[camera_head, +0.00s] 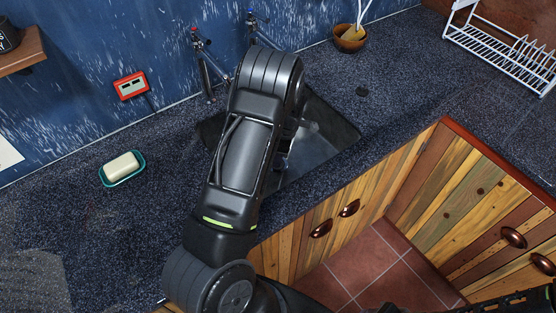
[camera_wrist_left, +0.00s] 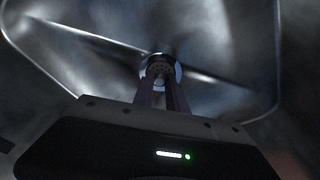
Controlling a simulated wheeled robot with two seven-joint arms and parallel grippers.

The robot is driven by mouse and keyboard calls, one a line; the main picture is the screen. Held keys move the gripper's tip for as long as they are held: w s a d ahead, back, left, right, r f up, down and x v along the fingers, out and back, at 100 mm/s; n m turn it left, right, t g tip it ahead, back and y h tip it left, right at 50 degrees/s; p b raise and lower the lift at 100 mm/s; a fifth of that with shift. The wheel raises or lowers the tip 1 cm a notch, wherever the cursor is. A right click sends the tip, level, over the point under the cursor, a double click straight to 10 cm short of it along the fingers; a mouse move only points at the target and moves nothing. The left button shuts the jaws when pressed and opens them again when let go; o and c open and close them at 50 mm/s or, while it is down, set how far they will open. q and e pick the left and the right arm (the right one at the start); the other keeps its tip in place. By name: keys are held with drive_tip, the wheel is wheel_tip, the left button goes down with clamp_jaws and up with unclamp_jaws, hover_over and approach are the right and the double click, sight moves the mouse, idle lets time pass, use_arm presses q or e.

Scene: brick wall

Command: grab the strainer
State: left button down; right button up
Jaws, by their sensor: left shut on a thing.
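The strainer (camera_wrist_left: 160,68) is a small round metal piece with dark holes, seen in the left wrist view at the middle of the sink basin. My left gripper (camera_wrist_left: 162,88) is shut on it, with both fingers close together at its near side. I cannot tell whether the strainer is still seated in the drain or lifted. In the head view my left arm covers much of the sink (camera_head: 322,150), and the strainer is hidden behind it.
Two taps (camera_head: 204,62) stand behind the sink. A soap dish (camera_head: 122,169) with soap sits left on the dark counter. Wooden cabinets (camera_head: 345,205) stand below the counter.

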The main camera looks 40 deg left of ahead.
use_arm(q)
wheel_tip(320, 180, up, 10)
drive_tip(key=b, duration=0.1)
idle(0.8)
